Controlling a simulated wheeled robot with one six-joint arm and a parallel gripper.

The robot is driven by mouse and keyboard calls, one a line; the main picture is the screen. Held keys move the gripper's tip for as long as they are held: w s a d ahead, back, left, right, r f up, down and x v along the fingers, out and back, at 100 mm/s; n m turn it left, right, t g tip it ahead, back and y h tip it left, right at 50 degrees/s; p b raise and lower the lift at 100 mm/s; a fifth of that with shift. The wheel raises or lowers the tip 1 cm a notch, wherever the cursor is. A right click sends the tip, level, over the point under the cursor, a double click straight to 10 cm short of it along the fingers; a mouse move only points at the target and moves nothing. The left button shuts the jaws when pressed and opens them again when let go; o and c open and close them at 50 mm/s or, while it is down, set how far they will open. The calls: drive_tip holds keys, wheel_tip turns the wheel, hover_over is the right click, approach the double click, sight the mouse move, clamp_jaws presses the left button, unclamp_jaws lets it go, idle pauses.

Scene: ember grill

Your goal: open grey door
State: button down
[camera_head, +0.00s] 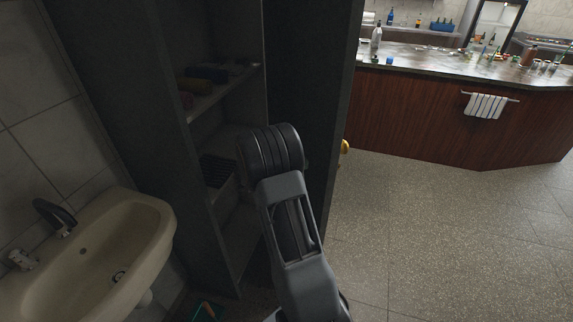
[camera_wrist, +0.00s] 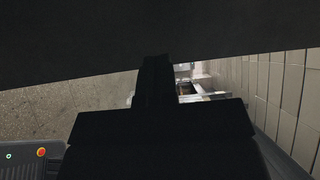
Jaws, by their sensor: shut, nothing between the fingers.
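The grey door (camera_head: 312,75) is a tall dark panel in the middle of the head view. It stands swung out from a dark grey cabinet (camera_head: 175,130), whose shelves show on the left. My arm reaches up in front of the door and the opening; its gripper end is hidden in the head view. In the wrist view my gripper (camera_wrist: 157,68) is a dark silhouette, shut and empty. Its tips are close to a wide dark panel (camera_wrist: 80,40), which looks like the door; I cannot tell whether they touch it.
A stained washbasin (camera_head: 150,225) with a black tap (camera_head: 55,215) stands at left, near the cabinet. A wooden counter (camera_head: 430,110) with bottles and a striped towel (camera_head: 485,106) is at the back right. The speckled floor (camera_head: 450,220) on the right is clear.

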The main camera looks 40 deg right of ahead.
sight(321, 159)
drive_tip(key=p+x, duration=0.1)
drive_tip(key=x, duration=0.3)
drive_tip(key=shift+d, duration=0.2)
drive_tip(key=shift+s+d, duration=0.1)
drive_tip(key=shift+d, duration=0.05)
